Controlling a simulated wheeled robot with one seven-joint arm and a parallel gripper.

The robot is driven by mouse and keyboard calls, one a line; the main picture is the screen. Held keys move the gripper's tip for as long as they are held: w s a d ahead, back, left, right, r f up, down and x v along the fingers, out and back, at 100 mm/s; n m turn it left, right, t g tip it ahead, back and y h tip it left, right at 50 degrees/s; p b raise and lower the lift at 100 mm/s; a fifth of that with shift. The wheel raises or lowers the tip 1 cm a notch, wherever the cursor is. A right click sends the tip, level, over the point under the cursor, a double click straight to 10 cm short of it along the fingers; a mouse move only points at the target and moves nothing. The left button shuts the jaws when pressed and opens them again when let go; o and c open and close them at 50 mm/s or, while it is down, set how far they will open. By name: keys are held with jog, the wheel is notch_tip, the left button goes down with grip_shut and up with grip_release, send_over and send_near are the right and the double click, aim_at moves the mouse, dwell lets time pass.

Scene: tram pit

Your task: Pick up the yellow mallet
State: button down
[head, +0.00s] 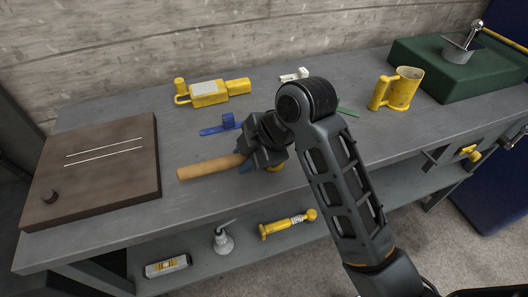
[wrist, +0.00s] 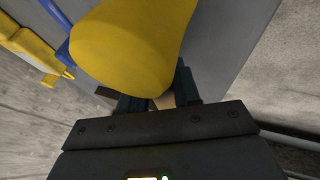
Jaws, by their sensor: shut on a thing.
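The yellow mallet has a pale wooden handle (head: 208,167) that sticks out to the left of my gripper (head: 255,163) in the head view. Only a little of its yellow head (head: 277,168) shows there, behind the gripper. In the wrist view the rounded yellow head (wrist: 130,45) fills the upper middle, just beyond the fingers (wrist: 162,100). A bit of wooden handle shows between the two fingers, and my gripper is shut on it. I cannot tell whether the mallet touches the bench.
On the grey bench (head: 100,110) are a brown board (head: 105,185), a yellow tool (head: 210,92), a blue tool (head: 228,123), a yellow mug (head: 400,88) and a green block (head: 460,70). An oil can (head: 223,242) and other tools lie on the shelf below.

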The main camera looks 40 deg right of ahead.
jog(key=shift+r, duration=0.1)
jog(key=shift+r, duration=0.55)
jog(key=r, duration=0.1)
jog(key=d+r, duration=0.1)
jog(key=r, duration=0.1)
jog(key=shift+s+d+r, duration=0.1)
jog(key=shift+r, duration=0.15)
jog(key=s+d+r+p, duration=0.3)
jog(key=d+r+p, duration=0.2)
jog(key=d, duration=0.4)
jog(key=shift+v, duration=0.8)
jog(key=shift+d+f, duration=0.1)
jog(key=shift+d, duration=0.1)
